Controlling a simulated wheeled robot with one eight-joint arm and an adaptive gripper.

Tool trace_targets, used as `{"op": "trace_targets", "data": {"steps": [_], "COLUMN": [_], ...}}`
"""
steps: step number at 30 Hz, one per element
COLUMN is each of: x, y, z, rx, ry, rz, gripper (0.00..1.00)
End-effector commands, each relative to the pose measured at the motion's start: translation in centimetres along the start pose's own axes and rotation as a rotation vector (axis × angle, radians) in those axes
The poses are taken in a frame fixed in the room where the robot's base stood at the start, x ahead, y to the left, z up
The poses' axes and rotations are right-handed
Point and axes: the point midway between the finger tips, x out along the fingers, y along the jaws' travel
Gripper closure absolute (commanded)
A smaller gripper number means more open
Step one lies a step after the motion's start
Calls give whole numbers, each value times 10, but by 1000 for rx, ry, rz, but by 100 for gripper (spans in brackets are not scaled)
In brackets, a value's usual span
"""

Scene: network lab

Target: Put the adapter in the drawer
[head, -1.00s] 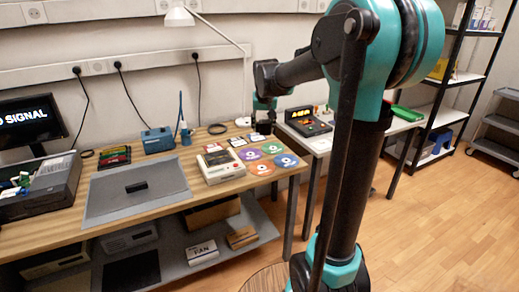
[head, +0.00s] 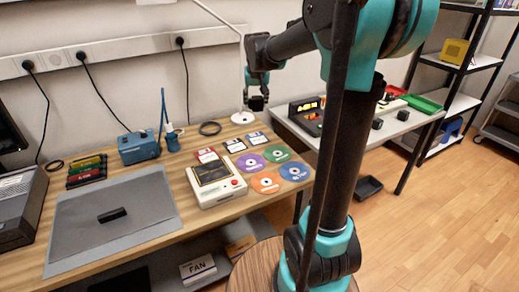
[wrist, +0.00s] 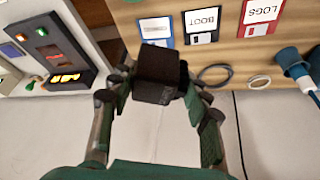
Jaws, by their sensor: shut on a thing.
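A black, block-shaped adapter (wrist: 158,78) is held between the fingers of my gripper (wrist: 157,92) in the wrist view. In the head view my gripper (head: 257,88) hangs above the back right end of the wooden bench, beside the lamp pole, with the dark adapter (head: 257,103) at its lower end. The adapter appears clear of the bench top. I cannot clearly make out a drawer in either current view.
Floppy disks (head: 235,145), coloured discs (head: 265,182) and a beige device (head: 216,180) lie on the wooden bench (head: 170,248). A lamp base (head: 243,118) stands close to my gripper. The white table (head: 410,128) holds a control panel, dark cubes and a green tray (head: 417,103).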

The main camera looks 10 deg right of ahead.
Motion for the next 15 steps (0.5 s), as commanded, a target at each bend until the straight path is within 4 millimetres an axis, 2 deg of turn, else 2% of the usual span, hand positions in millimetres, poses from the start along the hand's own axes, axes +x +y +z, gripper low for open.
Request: {"op": "trace_targets", "data": {"steps": [5, 15], "x": [31, 108], "y": [0, 0], "z": [13, 44], "rx": [0, 0], "ry": [0, 0], "rz": [0, 0], "gripper": [92, 92]}}
